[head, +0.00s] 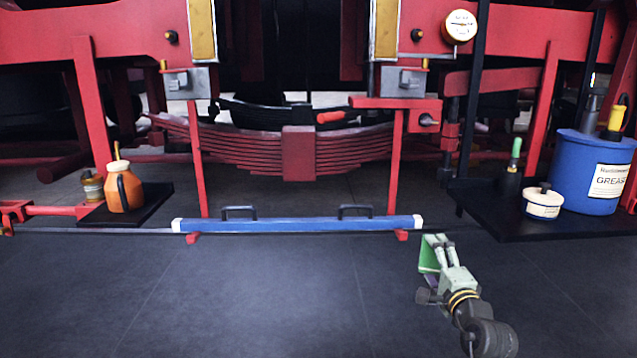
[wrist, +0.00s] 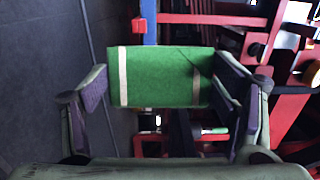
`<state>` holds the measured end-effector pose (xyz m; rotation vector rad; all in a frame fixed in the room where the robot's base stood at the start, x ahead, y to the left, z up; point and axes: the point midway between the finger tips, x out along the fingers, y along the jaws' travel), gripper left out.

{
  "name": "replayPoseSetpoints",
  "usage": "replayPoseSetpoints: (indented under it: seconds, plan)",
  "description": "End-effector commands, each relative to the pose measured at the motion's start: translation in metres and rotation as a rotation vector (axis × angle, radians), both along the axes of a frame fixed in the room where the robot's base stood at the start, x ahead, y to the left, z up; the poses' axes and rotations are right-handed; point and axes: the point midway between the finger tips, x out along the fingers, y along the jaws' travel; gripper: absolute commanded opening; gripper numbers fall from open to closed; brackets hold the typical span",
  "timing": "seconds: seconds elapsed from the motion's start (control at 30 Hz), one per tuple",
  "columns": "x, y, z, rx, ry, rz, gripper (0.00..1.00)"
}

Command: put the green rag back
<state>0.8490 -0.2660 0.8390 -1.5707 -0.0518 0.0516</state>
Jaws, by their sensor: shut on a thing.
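The green rag (head: 428,256) is held at the tips of my gripper (head: 439,247), in front of the right end of the blue bar. In the wrist view the rag (wrist: 160,77) spans between the two fingers of my gripper (wrist: 165,85). It looks like a flat green piece with a pale stripe near its left end; the right finger covers part of its right side. The gripper is shut on it, and the rag is in the air, clear of the trays.
A blue bar (head: 300,224) with two handles lies across red feet. The right black tray (head: 530,222) holds a blue grease bucket (head: 588,170), a white tub (head: 542,203) and a green-tipped brush (head: 515,155). The left tray (head: 150,208) holds an orange oil can (head: 124,192). The front floor is clear.

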Motion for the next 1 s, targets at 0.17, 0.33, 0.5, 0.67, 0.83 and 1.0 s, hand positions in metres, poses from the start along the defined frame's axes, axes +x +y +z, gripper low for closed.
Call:
replayPoseSetpoints:
  seconds: [0.17, 0.33, 0.5, 0.67, 0.83, 1.0]
  plan:
    - [0.012, 0.055, -0.086, 0.011, 0.007, -0.033, 0.56]
    - [0.01, 0.118, -0.164, 0.007, 0.008, -0.059, 0.56]
    - [-0.005, 0.184, -0.23, 0.007, 0.007, -0.073, 0.56]
    - [-0.024, 0.235, -0.272, 0.008, 0.004, -0.072, 0.56]
    - [-0.036, 0.263, -0.29, 0.002, -0.001, -0.065, 0.56]
    - [-0.039, 0.267, -0.294, 0.001, -0.002, -0.067, 0.56]
